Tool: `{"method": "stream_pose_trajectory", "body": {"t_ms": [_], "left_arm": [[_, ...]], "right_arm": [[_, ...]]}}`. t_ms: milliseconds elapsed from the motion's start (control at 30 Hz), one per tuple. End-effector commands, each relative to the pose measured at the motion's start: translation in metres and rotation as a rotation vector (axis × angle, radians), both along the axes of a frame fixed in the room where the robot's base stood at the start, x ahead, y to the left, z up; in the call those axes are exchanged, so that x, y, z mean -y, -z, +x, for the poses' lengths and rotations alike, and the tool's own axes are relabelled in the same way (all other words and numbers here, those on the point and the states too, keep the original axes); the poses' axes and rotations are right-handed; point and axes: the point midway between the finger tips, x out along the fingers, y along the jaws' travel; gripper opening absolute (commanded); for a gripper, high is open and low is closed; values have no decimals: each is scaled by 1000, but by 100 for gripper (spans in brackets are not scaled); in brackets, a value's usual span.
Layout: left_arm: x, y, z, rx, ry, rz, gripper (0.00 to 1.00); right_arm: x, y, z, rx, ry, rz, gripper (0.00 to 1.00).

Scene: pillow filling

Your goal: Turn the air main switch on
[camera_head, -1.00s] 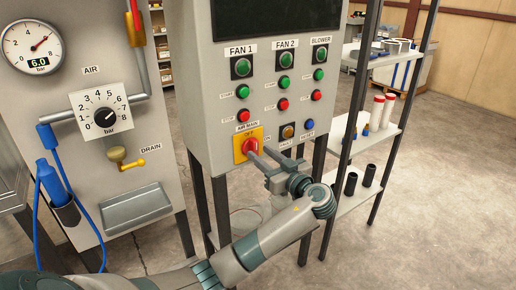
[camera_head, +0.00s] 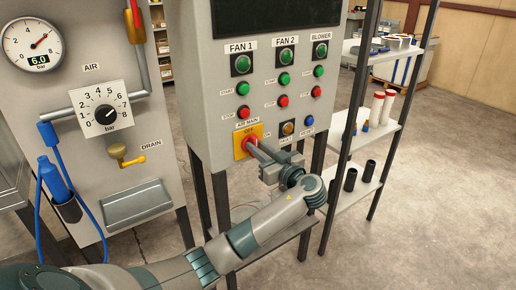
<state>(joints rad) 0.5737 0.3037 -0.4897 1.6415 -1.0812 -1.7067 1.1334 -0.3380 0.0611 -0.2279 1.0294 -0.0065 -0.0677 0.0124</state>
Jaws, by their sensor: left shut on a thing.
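The air main switch (camera_head: 249,143) is a red rotary knob on a yellow plate (camera_head: 240,149), low on the left of the grey control cabinet, under an "AIR MAIN" label. My left gripper (camera_head: 255,145) reaches it from the front right. Its fingers are shut on the red knob and cover much of it. My right gripper is not in view.
The cabinet (camera_head: 205,90) carries green and red push buttons just above the switch, and an amber button (camera_head: 288,129) and a blue button (camera_head: 309,121) to its right. The air panel (camera_head: 130,185) with gauge and regulator stands left. A shelf rack (camera_head: 356,195) stands right.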

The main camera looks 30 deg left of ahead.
Motion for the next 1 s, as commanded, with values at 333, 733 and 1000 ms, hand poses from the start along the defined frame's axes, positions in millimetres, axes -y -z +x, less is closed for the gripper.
{"method": "stream_pose_trajectory", "body": {"t_ms": [333, 733, 1000], "left_arm": [[1, 1, 0, -78, 0, 31, 0], [2, 1, 2, -354, 0, 143, 0], [2, 0, 4, -592, 1, 241, 0]], "right_arm": [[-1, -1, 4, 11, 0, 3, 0], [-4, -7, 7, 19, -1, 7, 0], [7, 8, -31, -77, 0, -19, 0]]}}
